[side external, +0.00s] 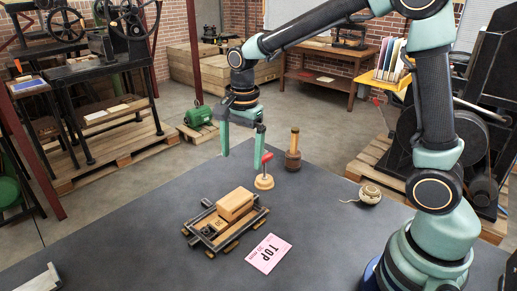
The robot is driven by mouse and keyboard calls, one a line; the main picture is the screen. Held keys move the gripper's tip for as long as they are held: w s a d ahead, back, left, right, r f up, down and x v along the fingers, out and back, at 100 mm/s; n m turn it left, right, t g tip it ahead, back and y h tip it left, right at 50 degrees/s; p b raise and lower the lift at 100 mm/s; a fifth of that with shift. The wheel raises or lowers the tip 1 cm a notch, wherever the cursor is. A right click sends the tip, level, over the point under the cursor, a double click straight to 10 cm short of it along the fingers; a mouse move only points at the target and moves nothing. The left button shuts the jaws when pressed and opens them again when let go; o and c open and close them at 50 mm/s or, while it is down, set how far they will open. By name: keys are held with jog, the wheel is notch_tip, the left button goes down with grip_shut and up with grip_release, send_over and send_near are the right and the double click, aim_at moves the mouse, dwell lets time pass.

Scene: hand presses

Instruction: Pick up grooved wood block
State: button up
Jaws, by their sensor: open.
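A tan wood block (235,203), which appears to be the grooved one, sits on a small dark slatted rack or cart (203,240) in the middle of the grey table. A line runs along its side, but the groove is too small to make out clearly. A smaller wooden piece with dark markings (212,229) lies in front of the block on the same rack. My gripper (243,150) is open and empty, its green fingers pointing down. It hangs above and behind the block in the picture, apart from it.
A dark wooden-handled tool (293,152) and a ball of cord (370,194) stand farther right. A pink TOP card (269,254) lies in front. The table's left front is mostly clear.

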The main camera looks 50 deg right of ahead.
aim_at(235, 198)
jog(key=f, duration=0.3)
jog(key=w+f+m, duration=0.1)
jog(key=f, duration=0.2)
jog(key=f+m, duration=0.1)
jog(key=f, duration=0.2)
jog(key=shift+w+a+f+g, duration=0.2)
jog(key=shift+a+g, duration=0.1)
jog(key=shift+a, duration=0.05)
jog(key=shift+w+a+f, duration=0.1)
jog(key=shift+a+f, duration=0.05)
jog(key=shift+f, duration=1.2)
jog(key=shift+w+a+f, duration=0.1)
jog(key=shift+a+f, duration=0.05)
jog(key=shift+f, duration=1.2)
grip_shut()
jog(key=shift+r, duration=0.15)
